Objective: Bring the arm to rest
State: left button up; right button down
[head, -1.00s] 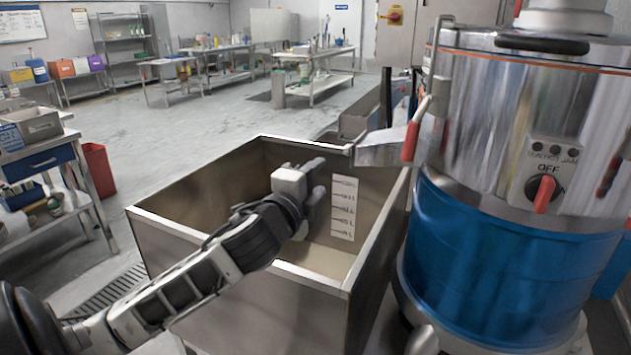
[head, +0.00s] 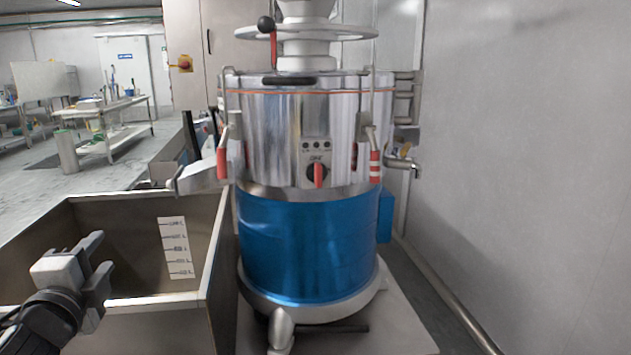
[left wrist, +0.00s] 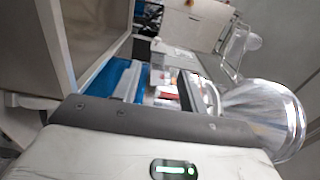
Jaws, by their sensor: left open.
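My left gripper (head: 98,262) shows at the lower left of the head view, with its two fingers apart and nothing between them. It is over the open steel bin (head: 212,262), in front of the white level scale (head: 176,248) on the bin's inner wall. The bean grinder (head: 305,235), with a polished steel top and a blue lower drum, stands right of the bin, apart from the gripper. Its red dial (head: 318,175) is on the front. In the left wrist view the gripper's own housing (left wrist: 150,150) with a green light fills the bottom. My right gripper is not in view.
The grinder's steel spout (head: 200,178) reaches over the bin's back right corner. A small tap (head: 403,163) sticks out at the grinder's right. A grey wall (head: 530,150) closes off the right side. Work tables (head: 105,125) stand far back on open floor.

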pick_arm(q)
jog(key=s+d+f+n+g+h, duration=0.25)
jog(key=d+f, duration=0.25)
jog(key=f, duration=0.3)
jog(key=s+d+f+n+g+h, duration=0.1)
jog(key=s+d+f+n, duration=0.3)
jog(key=f, duration=0.4)
jog(key=s+d+f+n+g+h, duration=0.1)
jog(key=s+d+f+g+h, duration=0.1)
jog(key=s+d+f, duration=0.35)
jog(key=s+d+f+n+g+h, duration=0.1)
jog(key=s+d+f+n+h, duration=0.1)
jog(key=s+d+f+n, duration=0.3)
jog(key=s+d+f, duration=0.1)
jog(key=d+f, duration=0.1)
jog(key=d, duration=0.1)
jog(key=shift+s+p, duration=0.15)
jog(key=shift+p, duration=0.2)
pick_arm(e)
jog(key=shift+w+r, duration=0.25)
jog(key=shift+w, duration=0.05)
pick_arm(q)
jog(key=shift+n, duration=0.25)
